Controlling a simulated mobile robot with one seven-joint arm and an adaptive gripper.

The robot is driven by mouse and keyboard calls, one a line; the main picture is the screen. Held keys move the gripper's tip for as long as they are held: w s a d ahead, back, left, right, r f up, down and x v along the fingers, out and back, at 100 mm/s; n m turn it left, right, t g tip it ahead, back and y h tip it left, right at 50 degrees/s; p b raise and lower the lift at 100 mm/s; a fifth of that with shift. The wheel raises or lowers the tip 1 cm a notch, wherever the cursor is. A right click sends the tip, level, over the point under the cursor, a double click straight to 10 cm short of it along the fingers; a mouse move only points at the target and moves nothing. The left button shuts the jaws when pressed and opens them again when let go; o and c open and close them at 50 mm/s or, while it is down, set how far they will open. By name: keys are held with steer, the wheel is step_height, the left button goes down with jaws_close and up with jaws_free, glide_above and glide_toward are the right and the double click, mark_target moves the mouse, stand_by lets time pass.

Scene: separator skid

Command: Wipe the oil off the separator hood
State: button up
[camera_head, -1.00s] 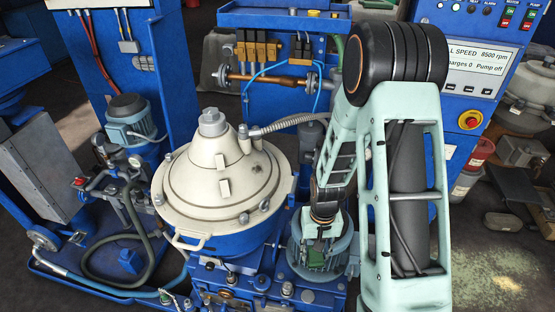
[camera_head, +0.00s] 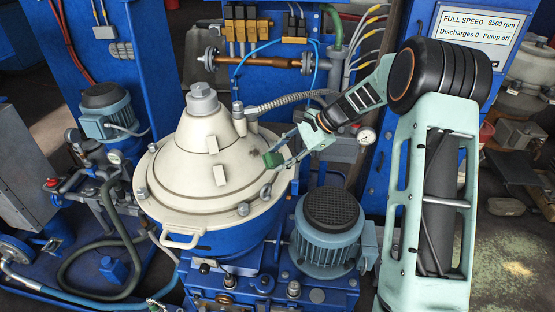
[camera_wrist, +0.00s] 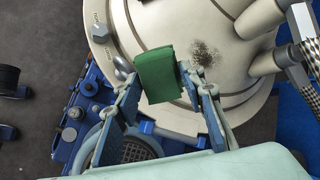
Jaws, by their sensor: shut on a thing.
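The separator hood (camera_head: 205,165) is a cream cone with a wide rim, and it also fills the top of the wrist view (camera_wrist: 160,22). A dark speckled oil patch (camera_wrist: 204,54) lies on the hood in the wrist view; I cannot make it out clearly in the head view. My gripper (camera_head: 281,158) is at the hood's right side, shut on a folded green cloth (camera_head: 272,160). In the wrist view the cloth (camera_wrist: 160,76) sits between my fingertips, just left of and below the oil patch. I cannot tell whether the cloth touches the hood.
A blue motor with a black grille (camera_head: 330,215) stands below my gripper. A ribbed metal hose (camera_head: 285,100) runs from the hood's top to the right. A pressure gauge (camera_head: 366,136) is beside my forearm. The display (camera_head: 475,28) reads full speed 8500 rpm.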

mark_target(277, 153)
steer(key=shift+w+a+r+m+t+y+b, duration=0.15)
steer(key=shift+w+a+r+b, duration=0.05)
steer(key=shift+w+r, duration=0.4)
steer(key=shift+w+a+r+m+t+y+b, duration=0.15)
steer(key=shift+w+a+r, duration=0.05)
steer(key=shift+w+r, duration=0.3)
steer(key=shift+b+x, duration=1.3)
steer(key=shift+x, duration=1.6)
steer(key=shift+x, duration=0.85)
steer(key=shift+r, duration=0.1)
steer(key=shift+w+d+r+p, duration=0.15)
steer(key=shift+w+p, duration=0.1)
steer(key=shift+w, duration=0.2)
steer(key=shift+w+d+f+p, duration=0.15)
steer(key=shift+w+p, duration=0.15)
steer(key=shift+w, duration=0.15)
steer(key=shift+w+d+r+p, duration=0.1)
steer(key=shift+w+d+p, duration=0.15)
steer(key=shift+w, duration=0.2)
steer(key=shift+w+d+p, duration=0.25)
steer(key=shift+w+p, duration=0.2)
steer(key=shift+w, duration=0.45)
steer(key=shift+w+d+p, duration=0.25)
steer(key=shift+w+p, duration=0.2)
steer(key=shift+w, duration=0.45)
steer(key=shift+w+d+p, duration=0.3)
steer(key=shift+w+p, duration=0.15)
steer(key=shift+w, duration=0.4)
